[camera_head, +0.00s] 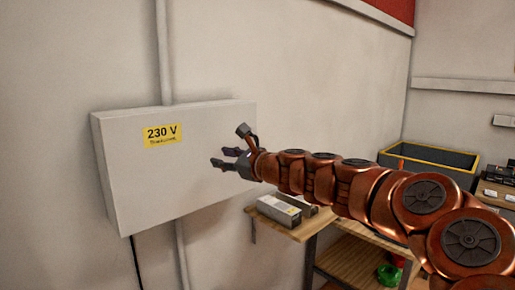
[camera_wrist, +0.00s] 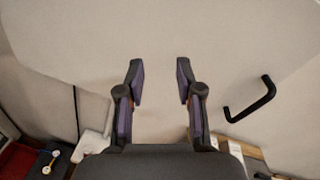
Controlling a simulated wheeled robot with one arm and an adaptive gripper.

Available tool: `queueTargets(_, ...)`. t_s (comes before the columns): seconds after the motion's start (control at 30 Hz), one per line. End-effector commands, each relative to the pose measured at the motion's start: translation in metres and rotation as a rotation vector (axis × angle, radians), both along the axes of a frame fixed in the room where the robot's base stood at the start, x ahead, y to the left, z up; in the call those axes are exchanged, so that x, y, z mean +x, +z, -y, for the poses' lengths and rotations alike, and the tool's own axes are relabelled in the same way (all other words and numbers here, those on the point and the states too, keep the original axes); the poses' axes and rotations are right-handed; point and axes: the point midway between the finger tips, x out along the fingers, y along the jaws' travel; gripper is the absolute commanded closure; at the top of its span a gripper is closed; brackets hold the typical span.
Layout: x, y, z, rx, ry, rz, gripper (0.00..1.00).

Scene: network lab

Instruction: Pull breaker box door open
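The breaker box (camera_head: 175,185) is a light grey box on the wall, with a yellow "230 V" label (camera_head: 162,135) on its front. Its door looks shut. My gripper (camera_head: 223,157) is in front of the right part of the box front. In the wrist view my gripper (camera_wrist: 160,78) is open, with nothing between its two fingers. A black bar handle (camera_wrist: 250,100) shows in the wrist view on a pale surface, to the right of the fingers and apart from them. I cannot make out the handle in the head view, where my gripper covers part of the box.
A wooden shelf (camera_head: 300,228) with grey boxes (camera_head: 281,209) stands below and right of the breaker box. A dark crate with a yellow rim (camera_head: 440,154) is further right. A conduit (camera_head: 164,50) runs up the wall. The wall left of the box is clear.

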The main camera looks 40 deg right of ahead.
Motion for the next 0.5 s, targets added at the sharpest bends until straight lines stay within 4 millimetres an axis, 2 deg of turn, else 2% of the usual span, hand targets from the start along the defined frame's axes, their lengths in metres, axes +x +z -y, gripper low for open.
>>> queueTargets(0.03, 0.002, 0.001, 0.037, 0.100, -0.079, 0.007, 0.64)
queueTargets(0.1, 0.001, 0.002, 0.078, 0.225, -0.167, 0.017, 0.64)
queueTargets(0.2, -0.002, -0.002, 0.120, 0.352, -0.255, 0.026, 0.64)
queueTargets(0.33, -0.004, -0.006, 0.145, 0.435, -0.307, 0.032, 0.64)
queueTargets(0.5, 0.003, -0.006, 0.151, 0.450, -0.317, 0.033, 0.64)
